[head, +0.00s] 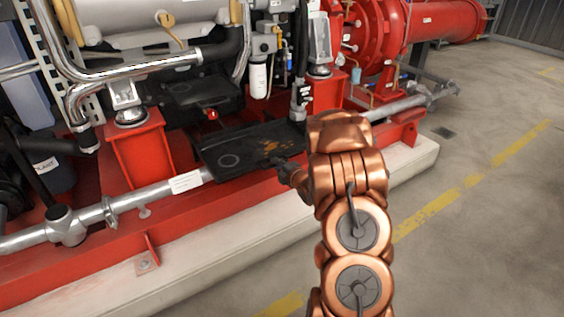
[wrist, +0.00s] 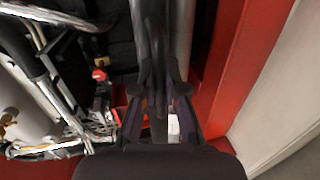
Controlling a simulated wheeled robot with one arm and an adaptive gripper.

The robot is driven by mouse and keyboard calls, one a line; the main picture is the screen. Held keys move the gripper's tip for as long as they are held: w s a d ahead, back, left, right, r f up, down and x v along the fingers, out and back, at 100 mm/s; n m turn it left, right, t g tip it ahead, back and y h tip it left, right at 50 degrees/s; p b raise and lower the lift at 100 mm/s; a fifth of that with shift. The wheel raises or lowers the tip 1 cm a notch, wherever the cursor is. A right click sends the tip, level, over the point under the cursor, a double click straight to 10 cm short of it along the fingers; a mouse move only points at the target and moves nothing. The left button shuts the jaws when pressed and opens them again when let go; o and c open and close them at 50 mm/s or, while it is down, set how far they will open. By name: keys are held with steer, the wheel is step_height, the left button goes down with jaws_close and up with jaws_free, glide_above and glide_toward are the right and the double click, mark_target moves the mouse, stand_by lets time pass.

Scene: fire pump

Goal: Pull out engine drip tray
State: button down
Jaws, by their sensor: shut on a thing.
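The engine drip tray (head: 235,158) is a black, shallow pan with rusty brown stains, below the engine in the head view. It lies level with its near edge at the silver pipe. My gripper (head: 283,165) is at the tray's near edge, right of its middle. In the wrist view my gripper (wrist: 159,85) is shut on a dark, narrow part of the tray (wrist: 148,35) that runs up between the fingers. I cannot tell whether this part is a rim or a handle. My forearm hides the tray's right surroundings in the head view.
A silver pipe (head: 155,195) runs along the red base frame (head: 110,250), which sits on a pale concrete plinth (head: 225,235). A red engine mount (head: 137,155) stands left of the tray and another (head: 325,92) behind right. Open floor (head: 470,235) lies to the right.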

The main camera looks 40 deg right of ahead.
stand_by(0.3)
steer(key=c, duration=1.2)
jaws_free()
steer(key=v, duration=1.2)
steer(key=shift+r, duration=0.15)
